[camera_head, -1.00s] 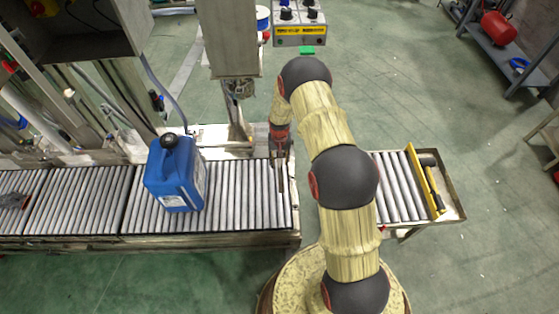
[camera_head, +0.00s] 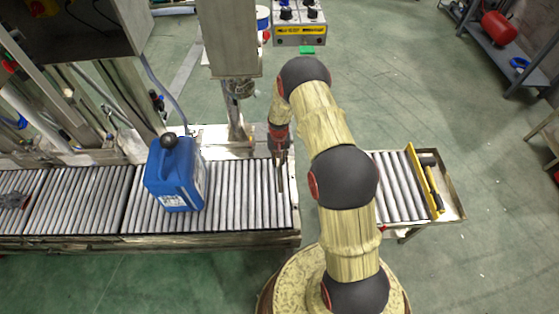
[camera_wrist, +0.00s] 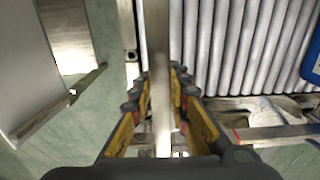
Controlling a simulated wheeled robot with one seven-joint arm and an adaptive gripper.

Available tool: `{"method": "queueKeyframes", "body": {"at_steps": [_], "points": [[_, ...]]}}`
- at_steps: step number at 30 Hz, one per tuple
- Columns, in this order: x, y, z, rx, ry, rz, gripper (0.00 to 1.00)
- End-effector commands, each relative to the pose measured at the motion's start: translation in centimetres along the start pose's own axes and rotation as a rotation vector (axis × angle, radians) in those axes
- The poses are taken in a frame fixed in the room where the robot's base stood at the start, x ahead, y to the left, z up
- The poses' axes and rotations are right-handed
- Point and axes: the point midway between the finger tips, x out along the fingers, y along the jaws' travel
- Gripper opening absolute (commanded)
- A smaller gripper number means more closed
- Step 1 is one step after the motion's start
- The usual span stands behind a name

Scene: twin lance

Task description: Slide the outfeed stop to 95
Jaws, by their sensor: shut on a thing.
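The outfeed stop appears to be a narrow metal bar (camera_wrist: 157,50), lying across the end of the roller conveyor. In the wrist view it runs up the picture between the jaws of my gripper (camera_wrist: 160,104), whose yellow-padded fingers are shut on it. In the head view my gripper (camera_head: 280,152) is at the conveyor's right end, near its back edge, with the bar (camera_head: 281,180) extending toward the front over the rollers. No scale or number 95 is readable in either view.
A blue jerrycan (camera_head: 174,182) stands on the rollers (camera_head: 235,195) left of my gripper. Across a gap to the right is a short roller section (camera_head: 395,190) with a yellow bar (camera_head: 424,180) at its end. A grey post (camera_head: 228,40) rises behind the conveyor.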

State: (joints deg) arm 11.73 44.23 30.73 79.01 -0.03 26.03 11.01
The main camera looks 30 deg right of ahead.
Motion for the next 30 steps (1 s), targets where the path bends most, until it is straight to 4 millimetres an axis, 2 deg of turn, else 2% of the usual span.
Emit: {"method": "queueKeyframes", "body": {"at_steps": [15,29,30], "points": [[0.0,-2.0,0.0,0.0,0.001,-0.001,0.0],[0.0,-2.1,0.0,0.001,0.0,0.0,0.0],[0.0,-2.1,0.0,0.001,0.0,0.0,0.18]]}}
